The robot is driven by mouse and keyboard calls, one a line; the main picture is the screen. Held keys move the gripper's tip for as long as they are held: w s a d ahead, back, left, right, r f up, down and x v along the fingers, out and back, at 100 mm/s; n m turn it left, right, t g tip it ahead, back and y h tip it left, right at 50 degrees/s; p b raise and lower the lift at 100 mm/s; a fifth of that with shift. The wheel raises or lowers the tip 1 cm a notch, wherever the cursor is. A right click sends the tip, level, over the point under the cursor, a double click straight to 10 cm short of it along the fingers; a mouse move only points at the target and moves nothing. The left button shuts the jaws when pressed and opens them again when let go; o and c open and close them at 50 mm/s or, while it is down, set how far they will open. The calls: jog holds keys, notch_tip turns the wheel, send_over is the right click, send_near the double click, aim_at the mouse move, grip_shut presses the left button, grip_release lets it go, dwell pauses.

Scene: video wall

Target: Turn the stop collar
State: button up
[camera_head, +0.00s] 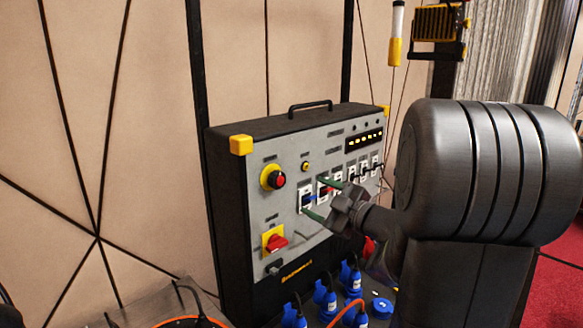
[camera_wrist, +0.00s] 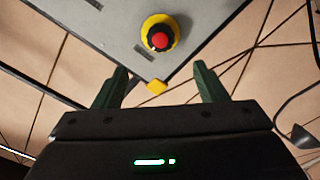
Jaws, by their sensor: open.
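The stop collar is the black ring around a red mushroom button on a round yellow base. It sits at the upper left of the grey panel face in the head view (camera_head: 273,178). In the wrist view the stop collar (camera_wrist: 160,33) is at top centre, ahead of the fingertips and between their lines. My gripper (camera_head: 317,196) is in front of the panel, to the right of the collar and apart from it. Its two green fingers are spread and empty, as the wrist view of my gripper (camera_wrist: 160,71) also shows.
The black-cased panel box (camera_head: 228,215) has yellow corners and a top handle (camera_head: 310,106). A red rotary switch (camera_head: 276,242) sits below the collar, and several breakers lie to the right. Blue plugs (camera_head: 325,299) with cables crowd the foot. A small yellow knob (camera_head: 305,166) is near the collar.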

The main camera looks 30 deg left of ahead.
aim_at(281, 182)
jog(key=p+x, duration=0.2)
jog(key=x, duration=1.1)
jog(key=shift+a, duration=0.3)
